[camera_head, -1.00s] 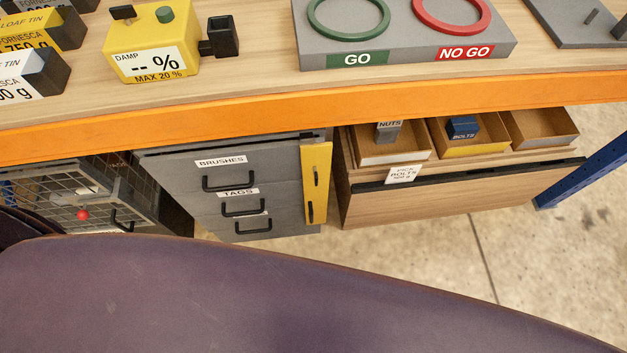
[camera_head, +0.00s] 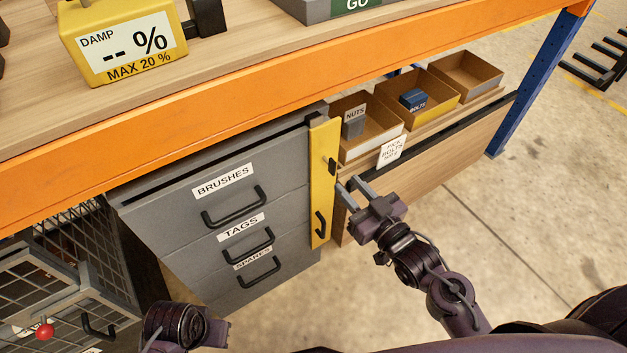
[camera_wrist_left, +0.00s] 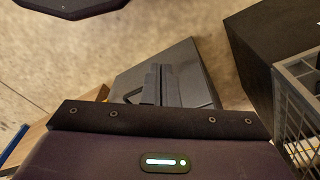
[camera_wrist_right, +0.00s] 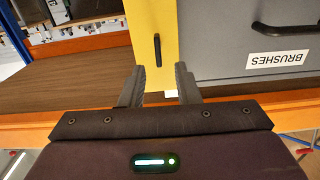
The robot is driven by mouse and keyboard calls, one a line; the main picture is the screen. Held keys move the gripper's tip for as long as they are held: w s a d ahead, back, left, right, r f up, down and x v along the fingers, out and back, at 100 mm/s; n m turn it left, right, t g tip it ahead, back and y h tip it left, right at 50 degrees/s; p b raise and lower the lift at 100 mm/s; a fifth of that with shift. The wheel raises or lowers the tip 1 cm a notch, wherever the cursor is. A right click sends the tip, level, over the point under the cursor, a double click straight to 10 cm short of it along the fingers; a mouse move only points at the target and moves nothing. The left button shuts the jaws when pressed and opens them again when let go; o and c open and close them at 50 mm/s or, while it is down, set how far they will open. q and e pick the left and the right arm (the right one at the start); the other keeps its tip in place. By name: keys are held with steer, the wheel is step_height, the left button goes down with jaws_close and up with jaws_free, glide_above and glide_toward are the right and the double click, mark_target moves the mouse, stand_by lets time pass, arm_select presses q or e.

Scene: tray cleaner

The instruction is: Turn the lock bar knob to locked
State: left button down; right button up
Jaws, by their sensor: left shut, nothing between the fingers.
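The yellow lock bar (camera_head: 322,150) stands upright along the right edge of a grey drawer cabinet (camera_head: 150,205). Its black knob (camera_head: 333,167) is on the upper part and lies lengthwise along the bar. In the right wrist view the knob (camera_wrist_right: 157,50) shows beyond my fingers. My right gripper (camera_head: 349,184) is open and empty, just right of and below the knob, apart from it. In the right wrist view my right gripper (camera_wrist_right: 160,84) has a clear gap between its fingers. My left gripper (camera_wrist_left: 164,85) is shut and empty in the left wrist view, with the grey cabinet beyond.
The orange bench edge (camera_head: 200,117) runs above the cabinet. A wooden drawer (camera_head: 430,165) with open bins stands right of the bar. A wire cage (camera_head: 60,270) with a red ball knob (camera_head: 45,331) is at lower left. Open floor (camera_head: 500,240) lies at right.

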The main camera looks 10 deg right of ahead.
mark_target(335, 169)
steer(key=x, duration=0.7)
steer(key=shift+w+b, duration=0.35)
steer(key=shift+w, duration=0.05)
steer(key=shift+c, duration=0.3)
jaws_close()
